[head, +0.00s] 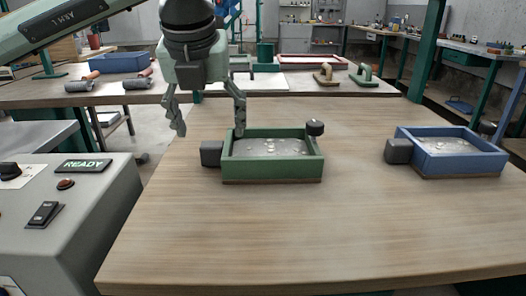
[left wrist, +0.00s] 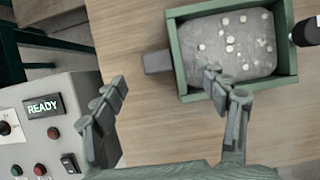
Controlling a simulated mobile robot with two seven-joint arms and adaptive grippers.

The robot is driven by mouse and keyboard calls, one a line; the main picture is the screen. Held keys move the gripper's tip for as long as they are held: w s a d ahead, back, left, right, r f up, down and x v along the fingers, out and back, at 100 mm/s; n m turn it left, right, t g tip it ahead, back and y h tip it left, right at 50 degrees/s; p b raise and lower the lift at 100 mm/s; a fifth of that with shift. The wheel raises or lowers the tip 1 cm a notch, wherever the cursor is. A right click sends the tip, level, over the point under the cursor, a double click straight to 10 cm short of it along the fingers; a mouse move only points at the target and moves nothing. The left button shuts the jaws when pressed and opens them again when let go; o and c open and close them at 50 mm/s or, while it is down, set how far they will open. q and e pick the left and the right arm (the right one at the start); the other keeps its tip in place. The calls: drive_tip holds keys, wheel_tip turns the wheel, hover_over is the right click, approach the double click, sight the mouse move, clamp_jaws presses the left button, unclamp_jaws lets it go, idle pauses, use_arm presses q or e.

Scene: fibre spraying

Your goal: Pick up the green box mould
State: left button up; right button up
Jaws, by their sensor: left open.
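The green box mould (head: 272,171) stands on the wooden table, filled with a grey mass with pale spots. It has a dark grey block (head: 211,153) on its left side and a dark round knob (head: 315,127) at its back right. My left gripper (head: 208,131) is open and empty, with its fingers pointing down. In the head view its right finger overlaps the mould's back left corner. In the left wrist view the mould (left wrist: 178,62) is at upper right, and one finger of the gripper (left wrist: 164,88) covers part of its rim. The right gripper is not seen.
A blue box mould (head: 462,163) with a grey block stands at the right of the table (head: 300,235). A grey control console (head: 70,215) with a READY display is at the left. Hand tools lie on the tables behind. The table's front is clear.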

sight(216, 142)
use_arm(q)
drive_tip(key=x, duration=0.3)
drive_tip(key=p+x, duration=0.1)
drive_tip(key=x, duration=0.1)
drive_tip(key=shift+w+d+f, duration=0.1)
drive_tip(key=shift+w+f, duration=0.1)
drive_tip(key=shift+w, duration=0.25)
clamp_jaws()
drive_tip(key=shift+r, duration=0.15)
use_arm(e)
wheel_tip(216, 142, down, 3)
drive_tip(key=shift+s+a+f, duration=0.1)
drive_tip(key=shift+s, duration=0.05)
